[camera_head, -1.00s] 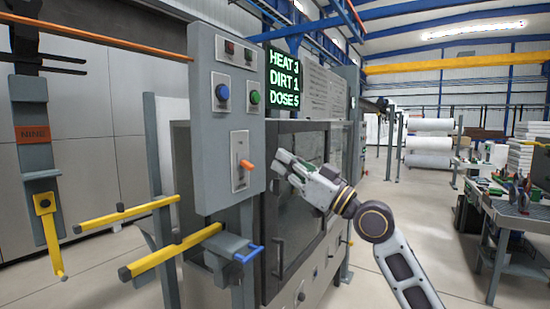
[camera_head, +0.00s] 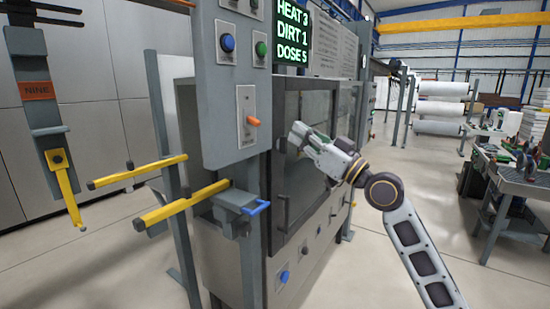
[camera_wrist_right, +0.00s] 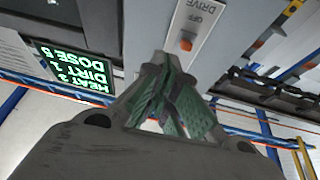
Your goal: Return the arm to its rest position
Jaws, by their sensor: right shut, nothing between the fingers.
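My right arm reaches in from the lower right of the head view. Its right gripper (camera_head: 297,138) is shut and empty, in front of the machine, to the right of the orange drive switch (camera_head: 253,121). In the right wrist view the right gripper (camera_wrist_right: 172,80) has its green-padded fingers together. The orange switch (camera_wrist_right: 186,41) shows just beyond the fingertips there, on a plate reading DRIVE and OFF. I cannot tell the exact gap between fingertips and switch. My left gripper is in neither view.
A grey control post (camera_head: 222,90) carries a blue and a green button. Yellow bars (camera_head: 182,205) and a blue handle (camera_head: 257,208) stick out below it. A green display (camera_head: 293,35) reads HEAT 3, DIRT 1, DOSE 5. A workbench (camera_head: 515,185) stands right, with open floor between.

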